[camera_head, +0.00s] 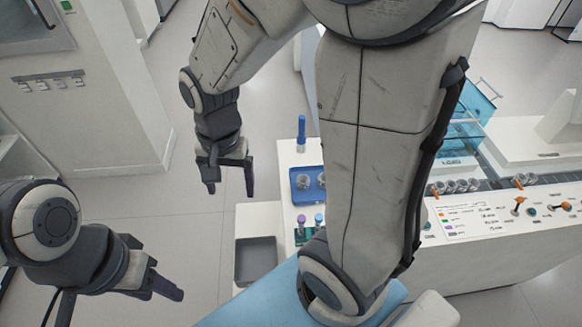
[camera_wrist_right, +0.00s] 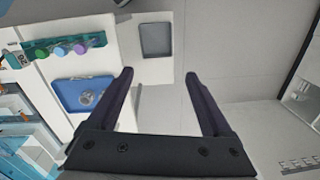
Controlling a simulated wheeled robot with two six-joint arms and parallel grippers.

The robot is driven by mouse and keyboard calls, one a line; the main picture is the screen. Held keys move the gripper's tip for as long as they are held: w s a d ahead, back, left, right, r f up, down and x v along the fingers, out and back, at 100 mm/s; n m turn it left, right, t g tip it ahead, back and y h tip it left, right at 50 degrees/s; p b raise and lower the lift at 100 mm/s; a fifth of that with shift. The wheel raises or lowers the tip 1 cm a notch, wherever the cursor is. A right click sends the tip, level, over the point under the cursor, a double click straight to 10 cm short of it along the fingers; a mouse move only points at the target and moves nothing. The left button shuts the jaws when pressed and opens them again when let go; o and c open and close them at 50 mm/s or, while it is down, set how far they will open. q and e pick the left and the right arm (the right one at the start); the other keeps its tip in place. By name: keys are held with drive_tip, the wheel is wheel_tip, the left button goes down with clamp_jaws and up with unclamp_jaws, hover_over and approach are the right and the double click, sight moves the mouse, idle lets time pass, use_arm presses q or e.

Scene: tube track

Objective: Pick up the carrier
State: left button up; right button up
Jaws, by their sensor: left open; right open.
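A small round clear-and-grey carrier (camera_head: 303,182) sits on the blue tray (camera_head: 297,198) on the white bench. A second similar piece beside it is partly hidden by my arm. The right wrist view shows a carrier (camera_wrist_right: 86,97) on the tray (camera_wrist_right: 65,86), left of the fingers. My right gripper (camera_head: 230,187) hangs open and empty over the floor, left of the bench; its spread fingers (camera_wrist_right: 159,75) show in the wrist view. My left gripper (camera_head: 163,285) is open and empty at lower left, away from the bench.
A teal rack (camera_head: 303,236) with colour-capped tubes stands below the tray. A grey bin (camera_head: 256,262) lies left of it. A blue upright object (camera_head: 301,130) stands behind the tray. Several similar round pieces (camera_head: 456,186) line the track at right. My arm blocks the bench's middle.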

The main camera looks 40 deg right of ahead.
drive_tip(key=w+d+f+m, duration=0.2)
drive_tip(key=d+m, duration=0.3)
drive_tip(key=w+d+f+m, duration=0.2)
drive_tip(key=d+f+m, duration=0.15)
drive_tip(key=d, duration=0.25)
drive_tip(key=m+b, duration=0.2)
drive_tip(key=m, duration=0.8)
hover_over(303, 179)
drive_tip(key=a, duration=0.1)
wheel_tip(303, 179, down, 4)
drive_tip(key=f, duration=0.2)
drive_tip(key=s+f, duration=0.1)
drive_tip(key=f, duration=0.1)
drive_tip(key=shift+a, duration=0.15)
drive_tip(key=shift+w+d+f+p, duration=0.1)
drive_tip(key=shift+d+f+p, duration=0.1)
drive_tip(key=shift+f, duration=1.2)
drive_tip(key=shift+w+d+f+p, duration=0.1)
drive_tip(key=shift+d+f, duration=0.05)
drive_tip(key=shift+f, duration=1.25)
drive_tip(key=c, duration=1.1)
